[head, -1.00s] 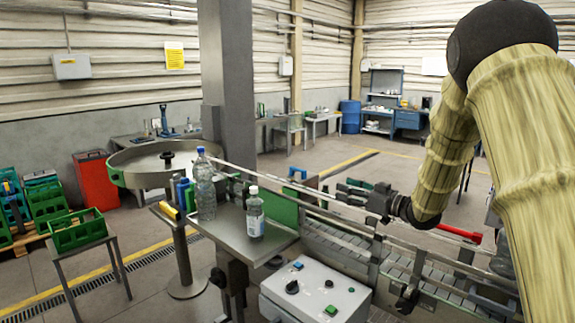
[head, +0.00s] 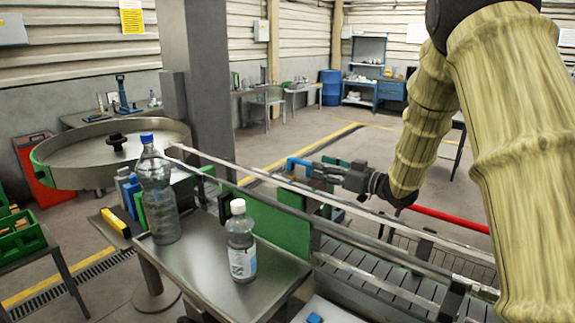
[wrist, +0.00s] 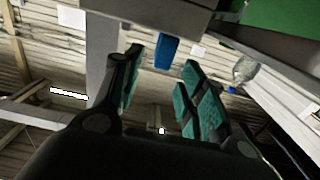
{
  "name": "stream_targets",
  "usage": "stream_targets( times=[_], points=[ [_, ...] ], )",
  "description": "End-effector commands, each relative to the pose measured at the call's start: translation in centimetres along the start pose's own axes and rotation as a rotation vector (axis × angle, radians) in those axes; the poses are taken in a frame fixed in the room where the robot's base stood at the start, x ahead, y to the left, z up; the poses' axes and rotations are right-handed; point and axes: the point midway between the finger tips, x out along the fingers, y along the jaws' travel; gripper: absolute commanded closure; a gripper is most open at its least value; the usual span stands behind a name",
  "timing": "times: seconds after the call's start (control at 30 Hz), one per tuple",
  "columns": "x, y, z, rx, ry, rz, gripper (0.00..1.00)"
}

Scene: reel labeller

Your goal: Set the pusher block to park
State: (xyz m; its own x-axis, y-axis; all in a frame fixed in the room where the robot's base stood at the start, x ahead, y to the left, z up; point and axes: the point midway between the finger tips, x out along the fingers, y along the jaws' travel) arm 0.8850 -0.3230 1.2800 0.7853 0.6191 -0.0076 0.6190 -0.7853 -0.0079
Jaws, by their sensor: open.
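A blue piece (head: 298,163), apparently the handle of the pusher block, stands beyond the conveyor rails in the head view. In the wrist view the blue piece (wrist: 166,52) hangs from a grey body (wrist: 150,14), between and ahead of the fingers. My gripper (head: 318,171) reaches in from the right, its fingertips close to the blue piece. In the wrist view my gripper (wrist: 160,85) is open with teal finger pads apart and nothing visible between the near parts. I cannot tell whether the fingers touch the blue piece. No park marking is readable.
Conveyor rails (head: 350,205) run below my arm. A steel side table (head: 205,270) holds a tall blue-capped bottle (head: 158,200) and a smaller labelled bottle (head: 241,245). A green panel (head: 270,230) stands beside the conveyor. A round turntable (head: 75,160) is at left.

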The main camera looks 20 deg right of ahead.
Motion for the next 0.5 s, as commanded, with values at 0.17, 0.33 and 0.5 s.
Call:
stream_targets(
  times=[0.17, 0.33, 0.5],
  points=[
    [-0.5, -0.3, 0.6, -0.002, 0.004, 0.002, 0.59],
    [1.1, 0.5, 0.8, 0.0, -0.002, 0.005, 0.59],
    [4.8, 1.8, 1.8, 0.009, -0.015, 0.006, 0.59]
  ],
)
